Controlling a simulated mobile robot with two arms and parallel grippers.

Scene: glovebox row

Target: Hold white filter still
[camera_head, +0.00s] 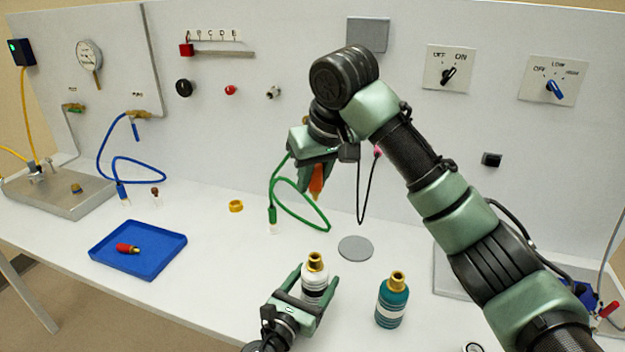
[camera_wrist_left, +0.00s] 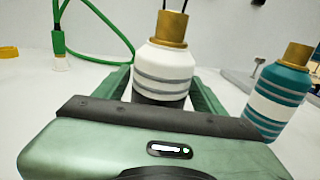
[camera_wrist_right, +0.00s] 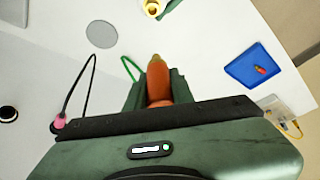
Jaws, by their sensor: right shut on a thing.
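The white filter (camera_head: 315,283), a white bottle shape with grey bands and a brass neck, stands upright on the bench. My left gripper (camera_head: 305,286) has its fingers on either side of it. In the left wrist view the filter (camera_wrist_left: 164,72) is between the fingers, and I cannot tell whether both touch it. My right gripper (camera_head: 316,178) is shut on an orange, tapered piece (camera_wrist_right: 157,80) and holds it above the bench, behind the white filter. A teal filter (camera_head: 391,303) with white bands and a brass neck stands to the right of the white one.
A grey disc (camera_head: 355,248) lies behind the two filters. A blue tray (camera_head: 140,262) with a red piece (camera_head: 127,249) is at the left. A green hose (camera_head: 300,212) and a yellow ring (camera_head: 236,206) are behind. The bench between tray and white filter is clear.

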